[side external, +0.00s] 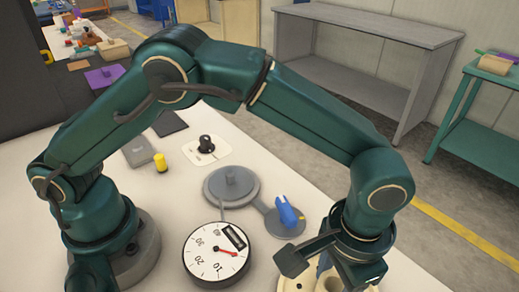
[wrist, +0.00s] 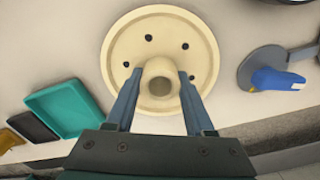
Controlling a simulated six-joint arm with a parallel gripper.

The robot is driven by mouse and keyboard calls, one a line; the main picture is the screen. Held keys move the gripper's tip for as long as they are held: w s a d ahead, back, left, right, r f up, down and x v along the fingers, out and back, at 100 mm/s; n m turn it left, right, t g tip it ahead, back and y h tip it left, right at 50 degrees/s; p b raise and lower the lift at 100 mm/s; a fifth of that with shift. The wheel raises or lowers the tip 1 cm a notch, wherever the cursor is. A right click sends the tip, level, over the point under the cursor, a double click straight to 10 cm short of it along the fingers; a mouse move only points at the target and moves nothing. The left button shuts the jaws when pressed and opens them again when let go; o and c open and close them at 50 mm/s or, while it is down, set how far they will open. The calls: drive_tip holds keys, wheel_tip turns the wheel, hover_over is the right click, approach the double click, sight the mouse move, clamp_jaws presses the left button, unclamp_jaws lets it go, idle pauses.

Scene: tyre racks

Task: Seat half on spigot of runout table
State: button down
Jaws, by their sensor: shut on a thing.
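The half is a cream round flange with small dark holes and a raised hollow hub. It fills the middle of the wrist view (wrist: 202,62), and part of it shows at the bottom edge of the side view (side external: 291,284). My gripper (wrist: 159,76) is shut on the hub, with one finger on each side. In the side view my gripper (side external: 325,262) is at the lower right, partly cut off. I cannot tell whether the half touches the bench. The runout table, a grey disc (side external: 213,188) with an upright spigot (side external: 231,176), stands bare left of my gripper.
A large dial gauge (side external: 212,256) stands in front of the runout table. A blue lever piece (side external: 288,214) on a small grey disc (side external: 278,228) lies between table and gripper. A teal tray (wrist: 65,105) is left in the wrist view. A black knob (side external: 206,143) stands behind.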

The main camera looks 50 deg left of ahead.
drive_tip(key=shift+r, duration=0.45)
wheel_tip(320, 180, up, 4)
drive_tip(key=shift+f, duration=0.2)
drive_tip(key=w+a+r, duration=0.4)
drive_tip(key=a+r, duration=0.2)
drive_tip(key=a, duration=0.5)
drive_tip(key=s+a+n, duration=0.2)
drive_tip(key=a+n, duration=0.4)
drive_tip(key=a, duration=1.2)
drive_tip(key=shift+r, duration=0.15)
drive_tip(key=shift+f, duration=0.3)
drive_tip(key=shift+f, duration=0.7)
drive_tip(key=shift+f, duration=0.35)
